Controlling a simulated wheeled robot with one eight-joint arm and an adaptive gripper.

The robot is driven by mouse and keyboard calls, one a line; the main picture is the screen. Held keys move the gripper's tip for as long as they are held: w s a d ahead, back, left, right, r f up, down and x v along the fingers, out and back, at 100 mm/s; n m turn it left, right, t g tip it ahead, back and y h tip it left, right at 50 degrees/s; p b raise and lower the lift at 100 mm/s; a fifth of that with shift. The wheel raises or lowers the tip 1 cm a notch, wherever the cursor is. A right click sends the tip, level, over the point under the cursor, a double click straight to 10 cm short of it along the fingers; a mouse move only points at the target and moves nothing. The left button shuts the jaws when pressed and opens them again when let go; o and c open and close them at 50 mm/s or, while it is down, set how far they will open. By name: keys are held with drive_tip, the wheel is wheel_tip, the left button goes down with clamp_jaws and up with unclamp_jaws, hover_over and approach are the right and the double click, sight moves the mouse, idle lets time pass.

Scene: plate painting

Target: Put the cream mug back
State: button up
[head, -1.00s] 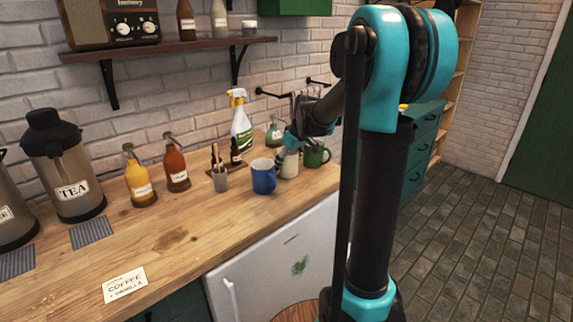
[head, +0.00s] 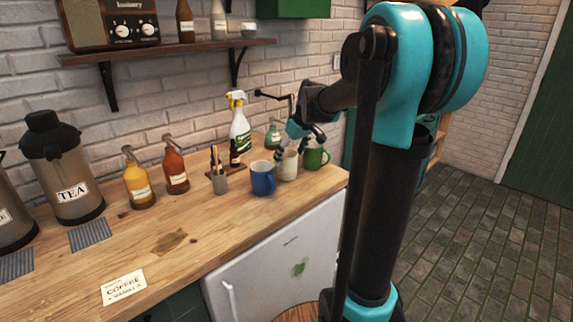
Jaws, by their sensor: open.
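The cream mug (head: 288,167) stands upright on the wooden counter, between the blue mug (head: 262,178) on its left and the green mug (head: 316,156) on its right. My gripper (head: 298,146) is open above and just behind the cream mug, with its dark fingers near the rim. I cannot tell whether a finger touches the mug. The gripper holds nothing that I can see.
A spray bottle (head: 239,128), a small green bottle (head: 273,136) and a grey cup with brushes (head: 219,182) stand behind and left of the mugs. Syrup bottles (head: 139,183) and a tea dispenser (head: 62,170) stand further left. The front counter is mostly clear.

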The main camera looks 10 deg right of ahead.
drive_tip(key=v, duration=0.6)
drive_tip(key=shift+r, duration=0.25)
